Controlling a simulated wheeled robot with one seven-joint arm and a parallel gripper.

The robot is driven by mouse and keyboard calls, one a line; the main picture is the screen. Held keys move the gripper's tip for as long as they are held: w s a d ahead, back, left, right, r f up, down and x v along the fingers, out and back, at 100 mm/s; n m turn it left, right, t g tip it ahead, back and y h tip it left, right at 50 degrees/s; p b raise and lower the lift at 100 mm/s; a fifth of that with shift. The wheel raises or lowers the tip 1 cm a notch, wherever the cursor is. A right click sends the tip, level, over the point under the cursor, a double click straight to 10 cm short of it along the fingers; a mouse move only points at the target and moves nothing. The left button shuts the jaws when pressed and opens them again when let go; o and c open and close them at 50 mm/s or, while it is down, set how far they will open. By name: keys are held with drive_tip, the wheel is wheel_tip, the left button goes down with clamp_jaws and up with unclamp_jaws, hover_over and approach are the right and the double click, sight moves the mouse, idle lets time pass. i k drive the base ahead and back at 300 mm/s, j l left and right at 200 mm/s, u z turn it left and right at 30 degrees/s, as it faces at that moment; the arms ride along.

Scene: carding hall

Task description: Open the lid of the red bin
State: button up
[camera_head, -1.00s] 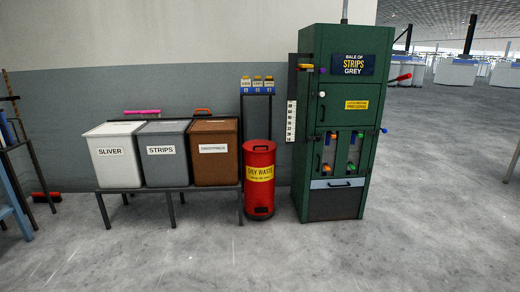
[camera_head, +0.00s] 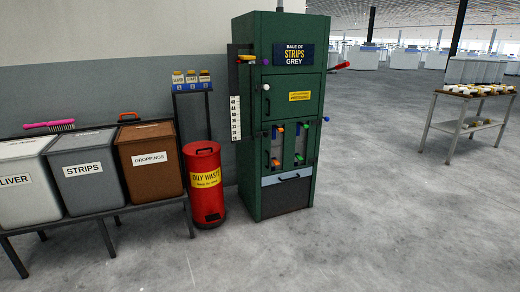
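The red bin (camera_head: 204,190) is a red cylinder with a yellow "OILY WASTE" label. It stands on the floor between the brown bin and the green cabinet. Its round red lid (camera_head: 201,149) looks closed on top, and a dark pedal-like part (camera_head: 212,218) shows low at its front. My gripper is not in view, and nothing touches the bin.
White, grey and brown (camera_head: 150,159) bins stand on a dark bench (camera_head: 98,214) at the left. A small rack (camera_head: 191,83) with bottles stands behind the red bin. A green cabinet (camera_head: 262,214) stands close at its right. The floor (camera_head: 350,235) in front is clear.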

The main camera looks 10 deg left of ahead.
sight(201, 146)
drive_tip(key=i+j+u, duration=0.65)
drive_tip(key=i+u, duration=0.2)
drive_tip(key=i+j+u, duration=0.1)
drive_tip(key=i+u, duration=0.3)
drive_tip(key=i+z, duration=0.1)
drive_tip(key=i, duration=0.5)
drive_tip(key=i+j+z, duration=0.1)
drive_tip(key=i, duration=0.5)
drive_tip(key=i+j+z, duration=0.1)
drive_tip(key=i+j, duration=0.15)
drive_tip(key=i, duration=0.35)
drive_tip(key=i+j+z, duration=0.2)
drive_tip(key=i+z, duration=0.15)
drive_tip(key=i+j+z, duration=0.75)
drive_tip(key=i, duration=0.1)
